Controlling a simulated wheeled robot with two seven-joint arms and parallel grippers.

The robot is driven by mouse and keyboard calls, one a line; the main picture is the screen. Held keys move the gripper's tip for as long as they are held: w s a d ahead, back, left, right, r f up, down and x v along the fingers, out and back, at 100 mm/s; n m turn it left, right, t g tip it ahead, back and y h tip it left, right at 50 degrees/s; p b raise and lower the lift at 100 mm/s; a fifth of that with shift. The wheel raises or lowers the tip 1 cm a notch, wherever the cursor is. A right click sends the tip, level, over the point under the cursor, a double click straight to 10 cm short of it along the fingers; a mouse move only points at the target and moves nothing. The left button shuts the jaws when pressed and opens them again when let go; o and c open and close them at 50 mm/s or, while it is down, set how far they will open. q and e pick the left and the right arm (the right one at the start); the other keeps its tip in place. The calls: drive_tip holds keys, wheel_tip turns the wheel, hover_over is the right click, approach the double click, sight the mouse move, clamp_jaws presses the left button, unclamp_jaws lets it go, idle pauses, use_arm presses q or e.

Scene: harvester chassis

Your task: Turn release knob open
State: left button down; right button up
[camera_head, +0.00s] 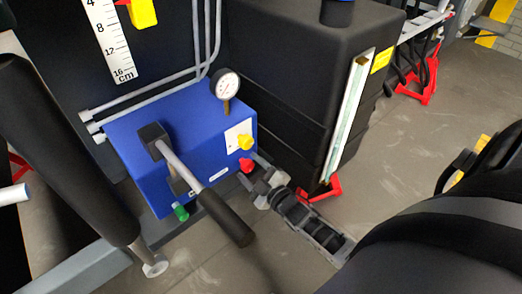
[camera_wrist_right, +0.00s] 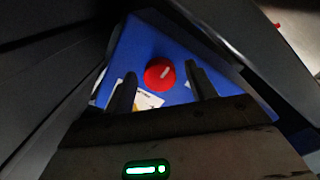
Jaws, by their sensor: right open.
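A red knob (camera_head: 246,165) sits low on the right part of the blue block (camera_head: 140,120). In the right wrist view the red knob (camera_wrist_right: 160,74) is round, with a pale line slanting across its face. My right gripper (camera_head: 254,170) is at the knob, its fingers pointing at the block. In the wrist view my right gripper (camera_wrist_right: 162,84) is open, with the knob between or just beyond its fingertips; contact cannot be told. A yellow knob (camera_head: 245,142) on a white plate is just above the red one. My left gripper is not in view.
A lever with a black grip (camera_head: 226,218) juts from the block, left of my right gripper. A gauge (camera_head: 226,85) and a green fitting (camera_head: 181,212) are on the block. A large black tank (camera_head: 290,70) stands behind my right gripper. Open floor (camera_head: 410,150) lies right.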

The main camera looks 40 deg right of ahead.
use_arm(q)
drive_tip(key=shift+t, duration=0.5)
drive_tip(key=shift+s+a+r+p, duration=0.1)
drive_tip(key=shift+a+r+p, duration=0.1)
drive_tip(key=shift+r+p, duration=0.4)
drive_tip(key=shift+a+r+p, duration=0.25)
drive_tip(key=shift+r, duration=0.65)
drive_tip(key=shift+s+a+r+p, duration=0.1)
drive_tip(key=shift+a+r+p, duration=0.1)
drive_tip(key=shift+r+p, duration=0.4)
use_arm(e)
drive_tip(key=s, duration=1.5)
drive_tip(key=shift+s+d, duration=0.3)
drive_tip(key=shift+s, duration=0.1)
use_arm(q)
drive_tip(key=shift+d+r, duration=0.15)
